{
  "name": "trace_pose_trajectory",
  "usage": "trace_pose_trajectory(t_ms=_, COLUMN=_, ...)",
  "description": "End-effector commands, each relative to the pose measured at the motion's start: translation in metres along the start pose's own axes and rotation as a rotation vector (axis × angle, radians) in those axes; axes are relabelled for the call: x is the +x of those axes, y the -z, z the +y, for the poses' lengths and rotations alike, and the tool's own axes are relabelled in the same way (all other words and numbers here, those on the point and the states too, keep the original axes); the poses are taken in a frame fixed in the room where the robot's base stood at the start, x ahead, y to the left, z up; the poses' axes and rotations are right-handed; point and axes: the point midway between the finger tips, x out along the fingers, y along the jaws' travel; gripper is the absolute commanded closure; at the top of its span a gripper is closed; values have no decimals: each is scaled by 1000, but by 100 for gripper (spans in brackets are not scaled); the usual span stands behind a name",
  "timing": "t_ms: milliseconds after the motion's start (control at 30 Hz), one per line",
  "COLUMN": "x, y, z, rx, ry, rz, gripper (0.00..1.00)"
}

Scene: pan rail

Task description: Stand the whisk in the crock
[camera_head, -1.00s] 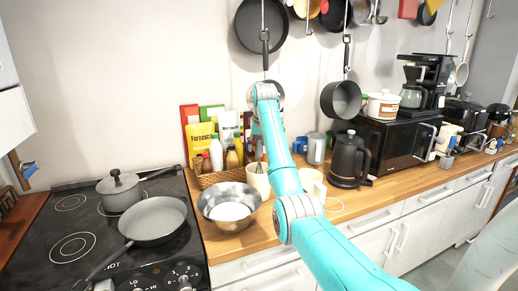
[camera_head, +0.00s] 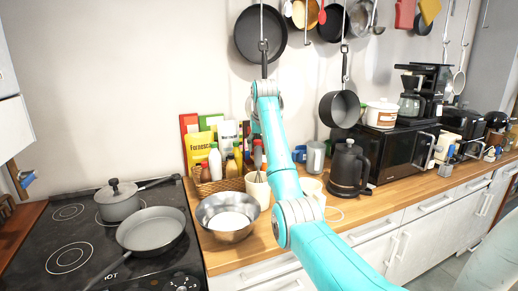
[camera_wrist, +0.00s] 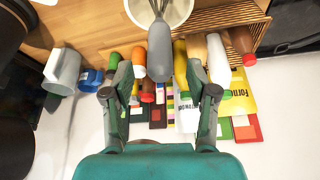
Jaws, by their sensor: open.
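The whisk (camera_wrist: 160,55) has a grey handle and wire loops. In the wrist view its wires are inside the rim of the cream crock (camera_wrist: 181,16), and its handle sticks out toward my gripper. In the head view the crock (camera_head: 257,191) stands on the wooden counter, right of the steel bowl, with a little of the wires showing above it. My gripper (camera_wrist: 166,79) is open and empty. Its fingers lie either side of the handle's end in the picture, with gaps on both sides. In the head view my arm hides the gripper and most of the whisk.
A steel bowl (camera_head: 228,216) stands left of the crock. Behind are a wicker basket (camera_head: 216,184) with bottles and books. A kettle (camera_head: 349,168) and mugs stand to the right. Pans, including a saucepan (camera_head: 340,109), hang from the rail. The stove (camera_head: 75,255) is at the left.

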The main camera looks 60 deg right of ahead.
Motion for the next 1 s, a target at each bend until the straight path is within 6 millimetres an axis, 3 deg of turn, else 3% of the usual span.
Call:
trace_pose_trajectory(t_ms=233, x=-8, y=0, z=0, rx=0, ry=0, rz=0, gripper=42)
trace_pose_trajectory(t_ms=1000, x=-8, y=0, z=0, rx=0, ry=0, rz=0, gripper=42)
